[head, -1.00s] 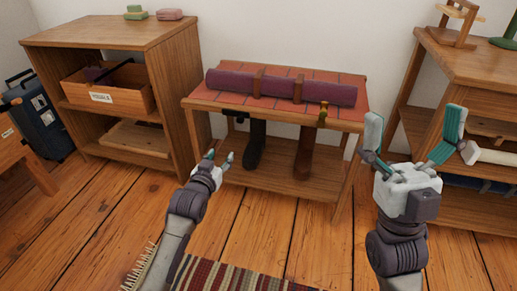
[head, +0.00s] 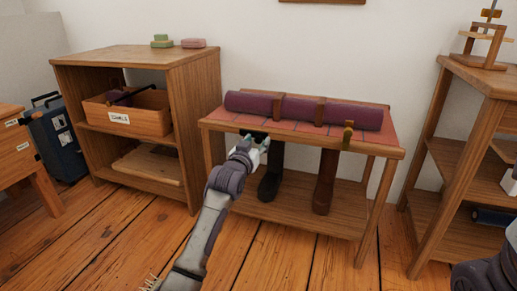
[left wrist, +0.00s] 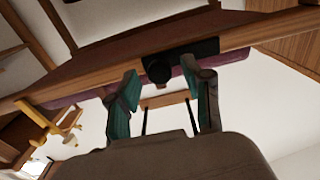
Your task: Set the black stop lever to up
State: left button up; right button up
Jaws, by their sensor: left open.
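The table (head: 225,121) has a black fitting on its front edge near the left end, mostly hidden by my left gripper (head: 257,146) in the head view. In the left wrist view the fitting is a dark block with a round black knob (left wrist: 158,70), which looks like the stop lever. My left gripper also shows there (left wrist: 164,88), open, with its teal-padded fingers on either side of the knob. Whether they touch it and which way the lever points, I cannot tell. My right gripper is out of view.
A purple roll (head: 300,107) lies strapped on the tabletop. A brass-coloured fitting (head: 347,137) sits on the front edge at right. Shelves (head: 190,110) stand to the left; bare floor lies in front.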

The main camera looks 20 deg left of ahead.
pick_arm(q)
jog(key=shift+w+b, duration=0.3)
jog(key=shift+w, duration=0.7)
grip_shut()
